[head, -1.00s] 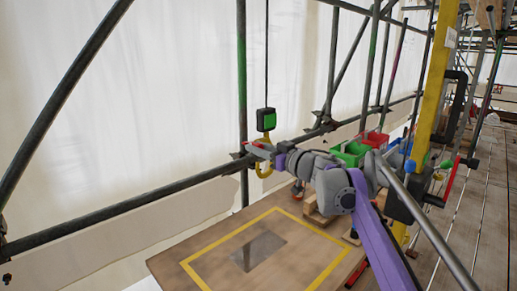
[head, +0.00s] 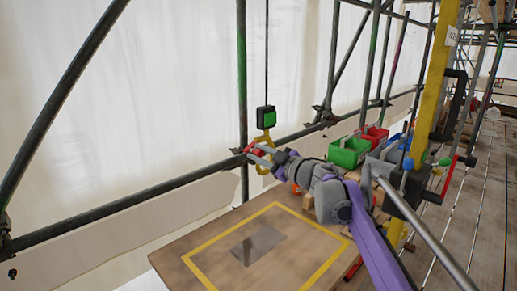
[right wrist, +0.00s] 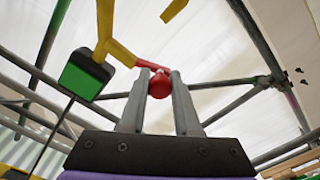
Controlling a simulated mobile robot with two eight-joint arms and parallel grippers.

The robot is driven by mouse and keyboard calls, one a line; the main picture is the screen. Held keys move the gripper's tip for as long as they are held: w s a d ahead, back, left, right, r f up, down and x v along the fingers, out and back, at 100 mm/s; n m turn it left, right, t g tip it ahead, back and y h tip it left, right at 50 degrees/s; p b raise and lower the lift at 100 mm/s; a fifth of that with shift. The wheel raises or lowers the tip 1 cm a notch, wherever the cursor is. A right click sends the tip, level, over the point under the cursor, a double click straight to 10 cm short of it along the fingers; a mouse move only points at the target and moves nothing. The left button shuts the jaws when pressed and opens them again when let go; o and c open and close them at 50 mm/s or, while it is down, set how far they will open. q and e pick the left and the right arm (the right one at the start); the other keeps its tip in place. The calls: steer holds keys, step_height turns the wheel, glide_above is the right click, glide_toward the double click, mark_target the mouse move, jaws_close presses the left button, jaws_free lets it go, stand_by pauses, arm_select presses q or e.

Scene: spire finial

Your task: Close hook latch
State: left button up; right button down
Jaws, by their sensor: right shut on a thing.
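A yellow hook (head: 263,169) hangs below a dark block with a green face (head: 266,118) on a thin cable. A red latch (head: 253,149) shows at the hook's upper part. In the right wrist view, the yellow hook (right wrist: 104,35) is at upper left, and a red latch arm with a round red knob (right wrist: 159,86) reaches from it. My right gripper (head: 264,157) is shut on the red knob, with one grey finger on each side (right wrist: 159,98). My left gripper is not in view.
A wooden board with a yellow outline (head: 205,278) lies below the hook. Dark scaffold tubes (head: 150,203) run behind it. Green (head: 348,152) and red bins (head: 376,137) stand to the right, near a yellow post (head: 428,100).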

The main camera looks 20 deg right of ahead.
steer(key=n, duration=0.3)
steer(key=shift+d+f+p, duration=0.25)
steer(key=shift+f+p, duration=0.05)
steer(key=shift+f, duration=0.1)
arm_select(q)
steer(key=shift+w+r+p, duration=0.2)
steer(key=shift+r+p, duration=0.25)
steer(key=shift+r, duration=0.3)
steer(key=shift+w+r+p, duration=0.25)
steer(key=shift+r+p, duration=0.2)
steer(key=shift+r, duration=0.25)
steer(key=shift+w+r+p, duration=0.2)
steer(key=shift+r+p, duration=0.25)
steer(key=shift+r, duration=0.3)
arm_select(e)
steer(key=shift+w+d+f+n, duration=0.25)
steer(key=shift+d+n, duration=0.25)
steer(key=shift+n, duration=1.25)
steer(key=shift+w+d+f+n, duration=0.2)
steer(key=shift+d+n, duration=0.3)
steer(key=shift+n, duration=1.3)
steer(key=shift+w+d+f+n, duration=0.15)
steer(key=shift+d+f+n, duration=0.25)
steer(key=shift+n, duration=1.35)
steer(key=shift+d+r, duration=0.1)
steer(key=shift+d, duration=0.05)
steer(key=c, duration=0.6)
jaws_free()
